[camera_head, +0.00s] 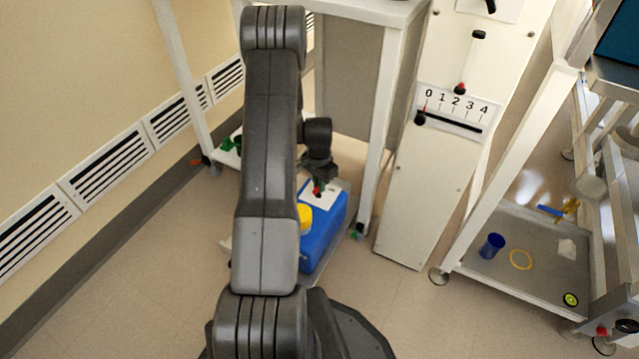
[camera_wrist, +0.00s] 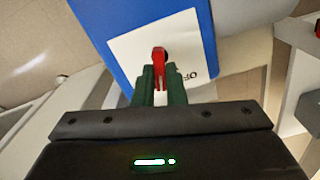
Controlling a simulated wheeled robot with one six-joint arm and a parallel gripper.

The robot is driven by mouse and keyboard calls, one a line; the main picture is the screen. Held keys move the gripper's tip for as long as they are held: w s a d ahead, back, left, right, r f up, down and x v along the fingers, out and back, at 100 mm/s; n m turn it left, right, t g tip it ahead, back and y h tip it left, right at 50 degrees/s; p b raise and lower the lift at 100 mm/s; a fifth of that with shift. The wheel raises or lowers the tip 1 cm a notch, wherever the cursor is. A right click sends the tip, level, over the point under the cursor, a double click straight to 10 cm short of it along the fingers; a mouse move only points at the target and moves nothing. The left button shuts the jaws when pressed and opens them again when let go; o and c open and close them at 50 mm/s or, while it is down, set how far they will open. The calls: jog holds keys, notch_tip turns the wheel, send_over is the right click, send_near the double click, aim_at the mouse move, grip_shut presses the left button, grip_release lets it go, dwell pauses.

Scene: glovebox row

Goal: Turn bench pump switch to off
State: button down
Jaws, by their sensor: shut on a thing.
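The bench pump is a blue box (camera_head: 326,236) low on the floor side, under the bench frame. A white label plate (camera_wrist: 124,46) on its face carries a small red switch lever (camera_wrist: 160,60). Letters that look like "OF" show beside the lever in the wrist view. My gripper (camera_wrist: 161,80) has its green fingers shut on the red lever. In the head view my gripper (camera_head: 318,188) is small and reaches down to the plate, and my arm hides part of the box.
A yellow cap (camera_head: 304,217) sits on the blue box. A white bench leg (camera_head: 376,150) stands close to its right. A panel with a slider scale (camera_head: 455,108) stands further right. A cart shelf (camera_head: 500,282) holds a blue cup (camera_head: 491,246). Floor in front is clear.

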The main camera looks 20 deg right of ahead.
jog(key=shift+n, duration=1.5)
jog(key=c, duration=1.5)
grip_release()
jog(key=shift+r, duration=0.1)
notch_tip(320, 180, up, 14)
jog(key=p, duration=0.4)
jog(key=shift+f, duration=0.2)
jog(key=shift+f, duration=0.1)
notch_tip(320, 180, down, 14)
jog(key=b, duration=0.4)
jog(key=shift+r, duration=0.2)
